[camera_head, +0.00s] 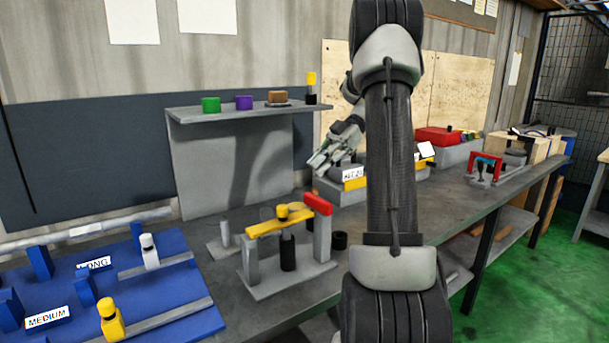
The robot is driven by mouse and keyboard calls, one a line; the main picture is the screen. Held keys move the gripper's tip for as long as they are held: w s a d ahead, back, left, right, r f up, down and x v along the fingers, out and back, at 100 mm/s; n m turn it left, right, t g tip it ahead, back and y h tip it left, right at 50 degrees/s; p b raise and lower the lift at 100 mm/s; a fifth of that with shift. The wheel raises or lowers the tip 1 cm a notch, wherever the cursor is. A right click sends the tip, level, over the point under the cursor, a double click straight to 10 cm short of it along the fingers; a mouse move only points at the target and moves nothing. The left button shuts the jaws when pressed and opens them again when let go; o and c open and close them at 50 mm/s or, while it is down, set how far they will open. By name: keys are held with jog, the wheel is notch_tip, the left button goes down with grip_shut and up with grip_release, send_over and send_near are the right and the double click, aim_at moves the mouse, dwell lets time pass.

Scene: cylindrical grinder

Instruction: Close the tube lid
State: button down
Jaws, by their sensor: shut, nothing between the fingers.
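My gripper (318,163) is in the middle of the view, shut and empty, pointing down and left. It is in front of a grey box with a yellow strip and a white label (352,173); I cannot tell whether it touches the box. Nearer, a grey fixture (318,240) holds a yellow bar (280,222) with a red block (318,204) at its right end. A black cylinder (288,254) stands upright under the bar. I cannot tell for certain which part is the tube lid. My arm hides part of the bench on the right.
A shelf (235,112) behind the bench bears a green piece (211,104), a purple piece (244,102) and a brown piece (277,97). A blue board (165,290) with labelled holders lies at lower left. A red box (438,136) stands further back right.

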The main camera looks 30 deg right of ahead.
jog(key=s+a+r+n+g+h, duration=0.1)
jog(key=a+r+n+g+h, duration=0.15)
jog(key=a, duration=0.75)
jog(key=s+a+r+n+g+h, duration=0.1)
jog(key=a+r+n+h, duration=0.25)
jog(key=a, duration=0.55)
jog(key=m+t+h, duration=0.4)
jog(key=m+h, duration=0.1)
jog(key=m, duration=0.1)
send_near(278, 208)
jog(key=shift+g, duration=0.25)
jog(key=f, duration=0.7)
jog(key=shift+w+a+f, duration=0.1)
jog(key=shift+w, duration=0.3)
jog(key=shift+s+f, duration=0.15)
jog(key=shift+f, duration=0.5)
